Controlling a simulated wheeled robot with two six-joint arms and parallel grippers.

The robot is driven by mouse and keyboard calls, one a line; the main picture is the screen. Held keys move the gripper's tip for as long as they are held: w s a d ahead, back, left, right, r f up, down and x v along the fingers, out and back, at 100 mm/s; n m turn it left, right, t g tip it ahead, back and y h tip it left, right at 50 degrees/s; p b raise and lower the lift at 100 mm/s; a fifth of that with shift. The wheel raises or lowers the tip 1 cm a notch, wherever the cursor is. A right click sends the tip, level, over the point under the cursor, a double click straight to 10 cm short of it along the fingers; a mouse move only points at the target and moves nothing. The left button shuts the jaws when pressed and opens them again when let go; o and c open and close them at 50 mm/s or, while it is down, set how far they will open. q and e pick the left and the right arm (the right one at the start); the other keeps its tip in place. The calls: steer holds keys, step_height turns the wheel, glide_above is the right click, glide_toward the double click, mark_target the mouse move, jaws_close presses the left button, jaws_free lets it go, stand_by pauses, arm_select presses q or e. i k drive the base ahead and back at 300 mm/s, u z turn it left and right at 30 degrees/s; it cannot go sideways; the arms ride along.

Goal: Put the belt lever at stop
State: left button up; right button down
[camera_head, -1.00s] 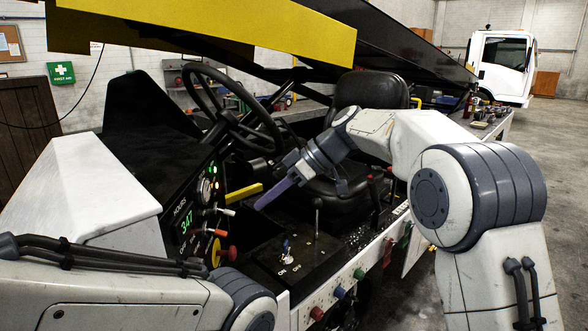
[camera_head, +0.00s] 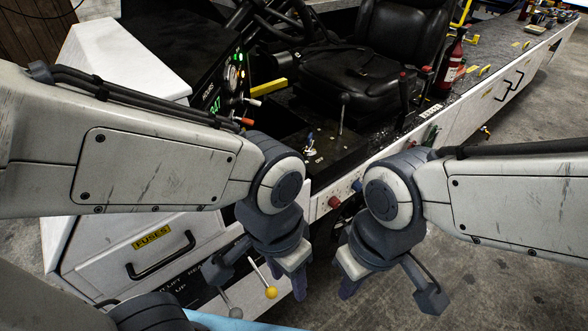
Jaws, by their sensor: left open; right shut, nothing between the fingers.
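In the head view, a lever with a yellow knob (camera_head: 270,292) and a lever with a grey knob (camera_head: 235,312) stand at the low front panel. A black-knobbed lever (camera_head: 343,98) stands on the cab console. No readable label shows which one is the belt lever. My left gripper (camera_head: 299,282) points down just right of the yellow knob, apart from it in the picture; it is open and empty. My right gripper (camera_head: 348,286) points down further right, shut and empty. Part of the low panel is hidden behind my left arm.
The white fuse drawer (camera_head: 130,262) with a black handle is at lower left. The seat (camera_head: 375,75), steering wheel (camera_head: 285,20) and instrument panel (camera_head: 225,95) are at the back. Floor at lower right is clear.

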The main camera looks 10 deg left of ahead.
mark_target(271, 292)
steer(key=k, duration=1.25)
steer(key=z, duration=0.2)
steer(key=i, duration=0.6)
steer(key=z, duration=0.45)
